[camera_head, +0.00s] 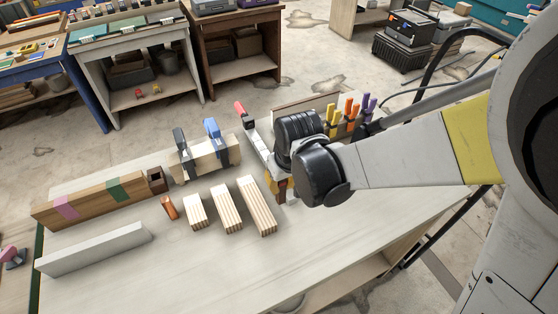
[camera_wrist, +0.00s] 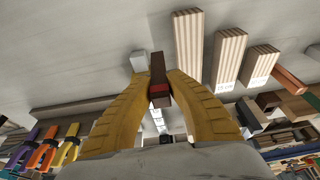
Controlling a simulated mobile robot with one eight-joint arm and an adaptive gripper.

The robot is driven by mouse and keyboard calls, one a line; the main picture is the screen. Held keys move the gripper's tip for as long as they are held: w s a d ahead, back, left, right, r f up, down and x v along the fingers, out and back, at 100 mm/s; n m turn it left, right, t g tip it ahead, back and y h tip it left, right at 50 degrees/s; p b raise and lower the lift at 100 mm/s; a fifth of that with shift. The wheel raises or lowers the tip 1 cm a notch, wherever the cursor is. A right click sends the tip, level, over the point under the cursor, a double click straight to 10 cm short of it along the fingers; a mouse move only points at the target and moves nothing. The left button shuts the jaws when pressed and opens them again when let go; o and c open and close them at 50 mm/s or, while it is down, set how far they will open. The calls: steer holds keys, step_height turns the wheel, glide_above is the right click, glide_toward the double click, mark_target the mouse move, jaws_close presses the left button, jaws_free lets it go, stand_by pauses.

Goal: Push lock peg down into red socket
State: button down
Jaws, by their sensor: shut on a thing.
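My gripper (camera_head: 283,184) is over the table, at the near end of a pale rail. In the wrist view its two yellow fingers (camera_wrist: 160,82) are closed on a brown peg (camera_wrist: 157,66) with a red band. The peg's lower end also shows below the fingers in the head view (camera_head: 281,197). It looks roughly upright there; I cannot tell whether its tip touches anything. I cannot make out a red socket for certain. A red piece (camera_head: 239,108) sits at the far end of the pale rail (camera_head: 257,145).
The table (camera_head: 200,265) is clear at the front. Three striped wood blocks (camera_head: 227,209), an orange block (camera_head: 169,207) and a dark hollow block (camera_head: 155,179) lie left of my gripper. Beyond are a banded beam (camera_head: 90,201), clamps (camera_head: 212,130) and a rack of coloured tools (camera_head: 350,108).

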mark_target(277, 199)
steer(key=shift+s+a+f+b, duration=0.1)
steer(key=shift+a+f+b, duration=0.1)
steer(key=shift+f, duration=0.55)
steer(key=shift+w+a+f+b, duration=0.1)
steer(key=shift+a+f+b, duration=0.15)
steer(key=shift+f, duration=0.55)
steer(key=shift+s+a+f+b, duration=0.1)
steer(key=shift+a+f+b, duration=0.1)
steer(key=shift+f, duration=0.55)
steer(key=shift+f, duration=0.1)
steer(key=shift+f, duration=0.15)
steer(key=c, duration=1.4)
jaws_free()
steer(key=shift+r, duration=0.2)
